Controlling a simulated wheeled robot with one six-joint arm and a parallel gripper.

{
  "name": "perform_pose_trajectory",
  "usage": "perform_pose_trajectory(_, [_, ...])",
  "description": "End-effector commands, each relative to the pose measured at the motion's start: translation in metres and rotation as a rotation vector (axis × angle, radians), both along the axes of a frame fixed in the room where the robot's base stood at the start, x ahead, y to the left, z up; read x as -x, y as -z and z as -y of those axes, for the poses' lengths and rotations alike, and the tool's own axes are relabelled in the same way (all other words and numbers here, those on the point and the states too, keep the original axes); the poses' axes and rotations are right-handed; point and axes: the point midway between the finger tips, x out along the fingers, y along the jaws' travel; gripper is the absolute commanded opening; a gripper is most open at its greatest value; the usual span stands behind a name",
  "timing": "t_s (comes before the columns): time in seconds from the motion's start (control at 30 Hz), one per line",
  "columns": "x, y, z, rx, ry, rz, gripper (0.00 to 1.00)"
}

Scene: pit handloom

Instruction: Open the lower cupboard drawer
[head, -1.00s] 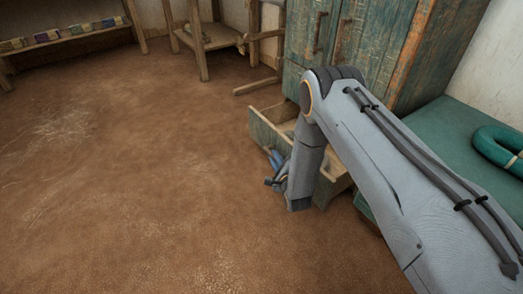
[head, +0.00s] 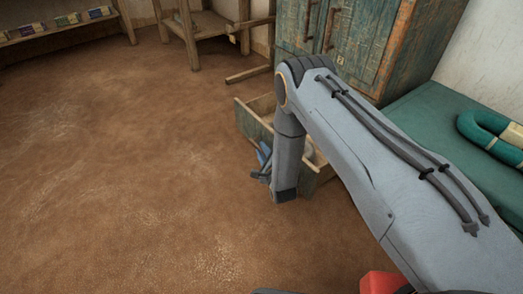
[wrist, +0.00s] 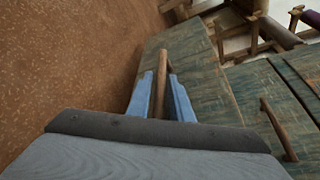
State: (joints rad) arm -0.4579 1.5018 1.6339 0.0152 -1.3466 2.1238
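The lower drawer (head: 252,122) of the weathered green cupboard (head: 345,42) stands partly pulled out, low above the floor. Its inside is partly hidden by my arm. My gripper (head: 262,163) is at the drawer's front, seen small and partly covered by my arm in the head view. In the wrist view the two blue fingers (wrist: 160,78) lie on either side of the wooden drawer handle (wrist: 162,68). They look closed on it, with little gap at the tips. The green drawer front (wrist: 205,85) shows just right of the fingers.
Open brown floor (head: 130,190) lies left of and before the drawer. A wooden stand (head: 210,38) is behind, left of the cupboard. A teal-topped surface (head: 425,115) with a teal ring-shaped object (head: 485,130) adjoins the cupboard on the right. A low shelf (head: 60,30) is far left.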

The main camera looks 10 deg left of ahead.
Motion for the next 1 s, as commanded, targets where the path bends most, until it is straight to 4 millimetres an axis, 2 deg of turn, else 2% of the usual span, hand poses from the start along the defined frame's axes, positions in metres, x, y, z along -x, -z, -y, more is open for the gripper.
perform_pose_trajectory(0.27, [0.009,-0.004,0.001,0.0,-0.005,0.0,0.19])
perform_pose_trajectory(0.7, [0.063,-0.017,0.03,0.001,0.0,-0.001,0.19])
perform_pose_trajectory(1.0, [0.069,-0.017,0.034,0.0,0.001,0.001,0.19])
